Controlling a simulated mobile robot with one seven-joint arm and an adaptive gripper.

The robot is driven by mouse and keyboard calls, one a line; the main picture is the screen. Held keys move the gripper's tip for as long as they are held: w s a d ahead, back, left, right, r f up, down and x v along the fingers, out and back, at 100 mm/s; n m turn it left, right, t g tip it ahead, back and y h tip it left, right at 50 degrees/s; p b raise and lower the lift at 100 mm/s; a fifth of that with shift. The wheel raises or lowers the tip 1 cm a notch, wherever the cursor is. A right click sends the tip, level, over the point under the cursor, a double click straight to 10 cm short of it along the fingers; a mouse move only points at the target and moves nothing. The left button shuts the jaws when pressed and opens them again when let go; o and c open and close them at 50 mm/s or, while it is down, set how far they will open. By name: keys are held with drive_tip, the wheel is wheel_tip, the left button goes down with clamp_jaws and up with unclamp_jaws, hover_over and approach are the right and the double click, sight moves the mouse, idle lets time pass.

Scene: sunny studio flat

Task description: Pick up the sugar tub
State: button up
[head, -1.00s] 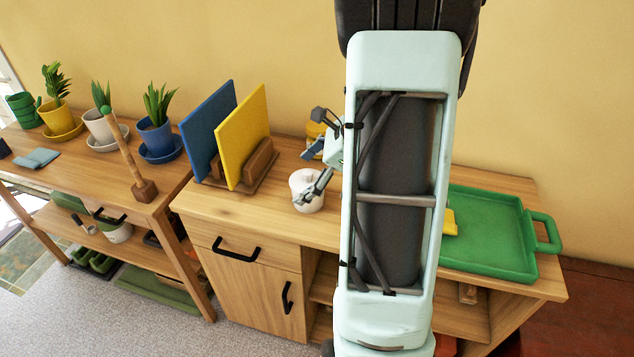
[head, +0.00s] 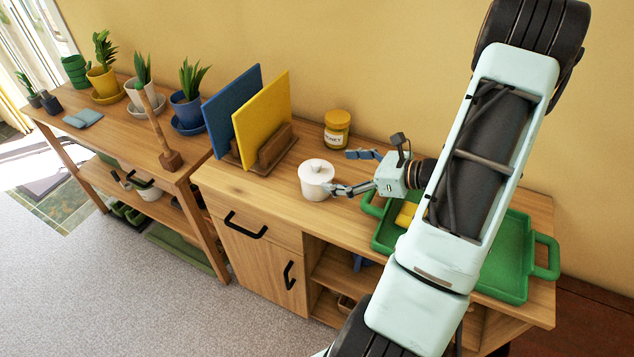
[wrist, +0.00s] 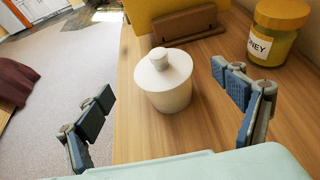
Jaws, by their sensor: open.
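The sugar tub (head: 316,181) is a small white round pot with a knobbed lid. It stands upright on the wooden cabinet top, in front of the yellow board. In the wrist view the tub (wrist: 165,88) lies ahead of and between my open fingers. My gripper (head: 356,172) is open and empty, to the right of the tub, with its fingers pointing left toward it. One finger shows close to the tub's lower right side; I cannot tell whether it touches. In the wrist view both fingers of my gripper (wrist: 167,107) stand apart from the tub.
A yellow honey jar (head: 337,130) stands behind the tub, near the far finger. A wooden rack (head: 275,150) holds blue and yellow boards at the left. A green tray (head: 510,275) lies under my arm at the right.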

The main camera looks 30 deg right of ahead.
sight(321, 169)
drive_tip(key=p+x, duration=0.1)
drive_tip(key=x, duration=0.6)
drive_tip(key=shift+w+f, duration=0.3)
drive_tip(key=shift+f, duration=0.05)
drive_tip(key=shift+c, duration=0.2)
drive_tip(key=c, duration=2)
drive_tip(key=shift+c, duration=0.4)
drive_tip(key=shift+r, duration=0.15)
